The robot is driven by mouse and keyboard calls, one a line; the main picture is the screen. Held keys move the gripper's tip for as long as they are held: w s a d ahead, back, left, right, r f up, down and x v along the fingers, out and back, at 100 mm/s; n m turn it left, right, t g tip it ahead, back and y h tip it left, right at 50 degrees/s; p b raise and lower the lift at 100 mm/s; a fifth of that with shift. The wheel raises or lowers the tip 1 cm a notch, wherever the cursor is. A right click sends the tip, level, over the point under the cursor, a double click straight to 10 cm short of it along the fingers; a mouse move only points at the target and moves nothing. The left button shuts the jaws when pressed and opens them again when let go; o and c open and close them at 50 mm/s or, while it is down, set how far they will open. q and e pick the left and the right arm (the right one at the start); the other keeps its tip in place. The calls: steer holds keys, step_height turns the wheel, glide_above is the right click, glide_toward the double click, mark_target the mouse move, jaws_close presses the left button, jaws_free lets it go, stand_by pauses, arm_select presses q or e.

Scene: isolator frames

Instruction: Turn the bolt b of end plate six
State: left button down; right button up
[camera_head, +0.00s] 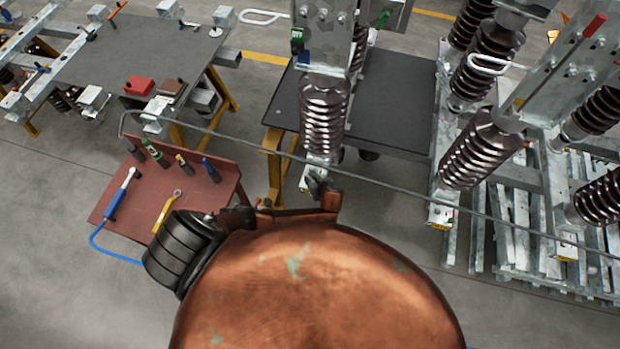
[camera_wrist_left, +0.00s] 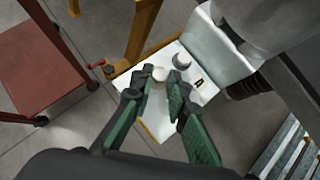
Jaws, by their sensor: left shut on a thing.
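A pale end plate (camera_wrist_left: 150,115) lies under the foot of a grey insulator in the left wrist view. It carries a small dark label (camera_wrist_left: 198,81) that is too small to read surely. A round light bolt head (camera_wrist_left: 159,73) stands on the plate. The green and dark fingers of my left gripper (camera_wrist_left: 160,82) are closed around this bolt head from both sides. In the head view my left gripper (camera_head: 322,190) is at the foot of the middle insulator (camera_head: 322,115), beside its end plate, and partly hides it. I cannot read a plate number. My right gripper is not in view.
A red-brown tool table (camera_head: 222,205) with screwdrivers and wrenches stands to the left. A dark bench (camera_head: 395,95) with yellow legs is behind the insulator. A long thin grey rod (camera_head: 400,187) crosses the scene. More insulators (camera_head: 485,150) stand to the right.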

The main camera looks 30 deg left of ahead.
arm_select(q)
steer(key=n, duration=0.1)
steer(key=n+g, duration=0.1)
steer(key=n+g+y+b, duration=0.1)
steer(key=shift+w+d+f, duration=0.1)
steer(key=shift+w+d, duration=0.1)
steer(key=shift+w, duration=0.05)
steer(key=n+g+b, duration=0.1)
steer(key=n+g, duration=0.1)
steer(key=shift+w+f+n+y+b, duration=0.1)
steer(key=shift+w+n+y+b, duration=0.2)
steer(key=shift+y+b, duration=0.1)
steer(key=n+g+b, duration=0.1)
steer(key=n+b, duration=0.1)
steer(key=n+g+b, duration=0.2)
steer(key=shift+w, duration=0.3)
steer(key=shift+w+a+n+g+h+b, duration=0.15)
steer(key=shift+n+g+h+b, duration=0.15)
steer(key=shift+n+g+b, duration=0.8)
steer(key=c, duration=2.1)
jaws_free()
steer(key=shift+o, duration=1.3)
steer(key=shift+r, duration=0.2)
